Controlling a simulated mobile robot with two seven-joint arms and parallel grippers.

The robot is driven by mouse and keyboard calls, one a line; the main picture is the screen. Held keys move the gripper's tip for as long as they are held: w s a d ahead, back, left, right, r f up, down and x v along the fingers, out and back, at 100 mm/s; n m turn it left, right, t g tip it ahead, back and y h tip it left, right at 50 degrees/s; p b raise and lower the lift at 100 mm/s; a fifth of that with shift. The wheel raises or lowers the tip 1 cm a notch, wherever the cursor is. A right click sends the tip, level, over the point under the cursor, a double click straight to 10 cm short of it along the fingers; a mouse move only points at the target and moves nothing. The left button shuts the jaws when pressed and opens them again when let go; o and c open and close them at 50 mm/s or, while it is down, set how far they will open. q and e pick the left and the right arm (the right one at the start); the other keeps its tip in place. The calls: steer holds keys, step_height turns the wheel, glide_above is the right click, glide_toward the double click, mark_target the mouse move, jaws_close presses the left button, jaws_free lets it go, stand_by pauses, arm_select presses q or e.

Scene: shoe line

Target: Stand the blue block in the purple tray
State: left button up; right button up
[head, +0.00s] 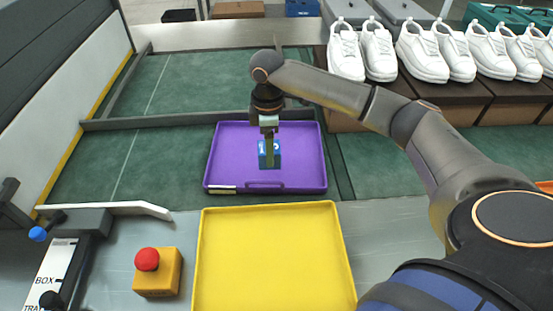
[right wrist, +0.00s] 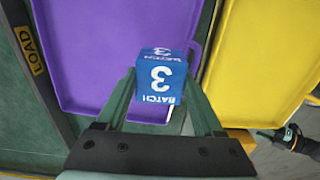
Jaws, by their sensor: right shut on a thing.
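The blue block (head: 262,155) carries white lettering; in the right wrist view (right wrist: 158,82) it reads "BATCH 3". My right gripper (head: 269,148) points down and is shut on it, with one finger on each side in the right wrist view. The purple tray (head: 228,158) lies flat on the green belt, and the block appears within its outline, right of its middle. I cannot tell whether the block touches the tray floor. The purple tray also fills the left of the right wrist view (right wrist: 95,50). Apart from the block, the tray looks empty.
An empty yellow tray (head: 270,262) lies in front of the purple one. A red button on a yellow box (head: 157,272) stands at its left. White shoes (head: 420,50) stand on brown boxes at the back right. A dark rail (head: 150,122) crosses the belt left of the tray.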

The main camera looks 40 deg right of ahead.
mark_target(277, 157)
steer(key=shift+w+d+f, duration=0.2)
steer(key=shift+d+f, duration=0.3)
steer(key=shift+f, duration=0.15)
steer(key=shift+w+d+f, duration=0.15)
steer(key=shift+d+f, duration=0.35)
steer(key=shift+f, duration=0.1)
steer(key=f, duration=0.3)
steer(key=shift+d+f+b, duration=0.15)
steer(key=shift+d+b, duration=0.25)
steer(key=shift+f, duration=0.35)
steer(key=o, duration=1.5)
steer(key=shift+f, duration=0.1)
steer(key=shift+c, duration=0.2)
step_height(277, 157, up, 12)
steer(key=shift+r+p, duration=0.15)
steer(key=shift+p, duration=0.6)
